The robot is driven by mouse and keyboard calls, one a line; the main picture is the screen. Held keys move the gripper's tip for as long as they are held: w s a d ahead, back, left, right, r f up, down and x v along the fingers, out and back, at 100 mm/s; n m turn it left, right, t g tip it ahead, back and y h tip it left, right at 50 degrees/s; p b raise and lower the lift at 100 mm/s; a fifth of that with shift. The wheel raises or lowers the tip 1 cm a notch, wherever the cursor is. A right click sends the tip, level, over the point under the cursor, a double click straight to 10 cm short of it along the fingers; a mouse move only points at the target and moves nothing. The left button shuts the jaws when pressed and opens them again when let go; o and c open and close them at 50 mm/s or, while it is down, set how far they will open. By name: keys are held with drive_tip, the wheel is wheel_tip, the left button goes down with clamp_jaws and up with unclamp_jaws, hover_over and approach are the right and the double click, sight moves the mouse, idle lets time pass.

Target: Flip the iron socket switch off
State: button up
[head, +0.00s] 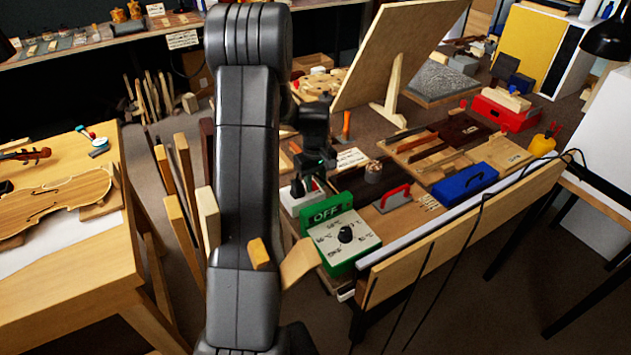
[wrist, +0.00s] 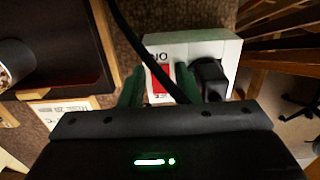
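The iron socket (wrist: 195,52) is a white block in the wrist view, with a red switch (wrist: 162,82) and a black plug (wrist: 209,76) on its face. Lettering beside the switch is partly covered and I cannot read its setting. My gripper (wrist: 159,90) has its two green fingertips apart, one on each side of the red switch, with nothing held. I cannot tell whether they touch the socket. In the head view my gripper (head: 316,168) is just above the white socket (head: 299,203), which it partly hides.
A green control box (head: 345,240) with a dial and an "OFF" sign stands right beside the socket. A black cable (wrist: 145,45) crosses in front of the switch. A red-handled float (head: 392,198) and blue box (head: 465,184) lie further right on the bench.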

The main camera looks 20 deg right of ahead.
clamp_jaws()
drive_tip(key=shift+w+r+g+p, duration=0.25)
drive_tip(key=shift+g+p, duration=0.35)
drive_tip(key=shift+p, duration=0.25)
drive_tip(key=shift+w+g+p, duration=0.2)
drive_tip(key=shift+g+p, duration=0.5)
drive_tip(key=shift+g, duration=0.2)
drive_tip(key=shift+f, duration=0.1)
unclamp_jaws()
